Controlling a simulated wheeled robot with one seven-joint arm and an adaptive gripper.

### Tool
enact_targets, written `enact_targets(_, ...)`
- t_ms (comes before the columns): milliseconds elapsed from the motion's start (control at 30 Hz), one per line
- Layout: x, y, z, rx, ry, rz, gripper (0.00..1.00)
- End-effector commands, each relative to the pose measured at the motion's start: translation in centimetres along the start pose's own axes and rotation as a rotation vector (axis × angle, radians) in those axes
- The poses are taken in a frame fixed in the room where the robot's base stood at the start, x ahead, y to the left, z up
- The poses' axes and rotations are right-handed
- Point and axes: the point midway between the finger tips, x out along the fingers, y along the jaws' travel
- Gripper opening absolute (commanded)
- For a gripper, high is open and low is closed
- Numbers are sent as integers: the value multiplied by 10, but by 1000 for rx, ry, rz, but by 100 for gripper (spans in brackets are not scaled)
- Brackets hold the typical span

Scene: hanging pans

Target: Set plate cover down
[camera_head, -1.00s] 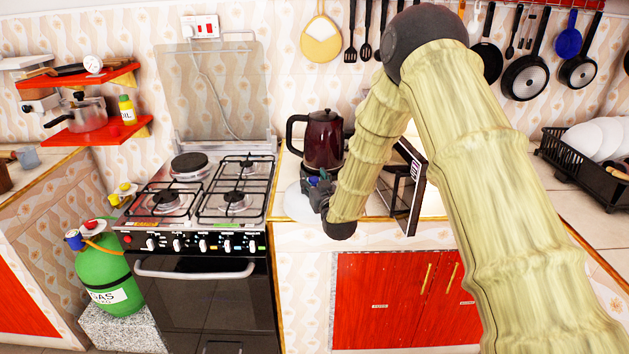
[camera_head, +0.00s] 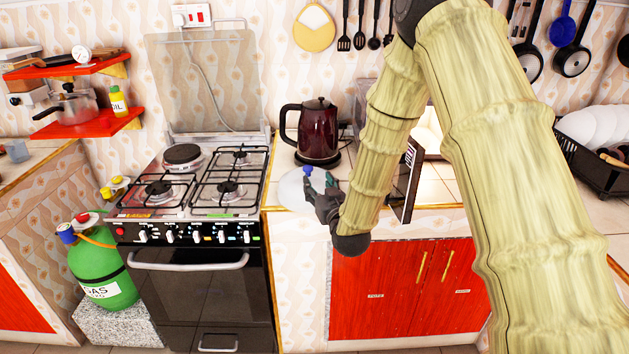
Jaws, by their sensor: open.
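The plate cover (camera_head: 291,191) is a pale, see-through dome with a blue knob (camera_head: 308,170). It rests on the counter, left of my gripper and in front of the dark red kettle. My gripper (camera_head: 318,183) is open beside the knob, with its fingers at about knob height. I cannot tell whether a finger touches the knob. My gripper hides the right part of the cover.
The kettle (camera_head: 318,132) stands behind the cover. A microwave door (camera_head: 406,181) stands open to the right, partly behind my arm. The stove (camera_head: 199,190) is to the left. A dish rack (camera_head: 590,165) with plates is at far right.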

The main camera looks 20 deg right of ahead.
Motion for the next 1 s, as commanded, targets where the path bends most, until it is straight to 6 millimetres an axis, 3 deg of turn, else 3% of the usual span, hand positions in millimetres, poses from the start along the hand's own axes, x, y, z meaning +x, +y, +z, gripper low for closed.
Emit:
enact_targets(333, -18, 0, 0, 0, -1, 0, 49)
enact_targets(467, -24, -2, 20, 1, -47, -2, 49)
enact_targets(567, -41, -6, 62, 5, -147, -5, 49)
enact_targets(667, -73, -12, 123, 11, -303, -9, 49)
enact_targets(800, -137, -19, 211, 21, -551, -10, 49)
enact_targets(867, -169, -22, 244, 26, -656, -9, 49)
enact_targets(1000, -253, -27, 312, 34, -907, -4, 49)
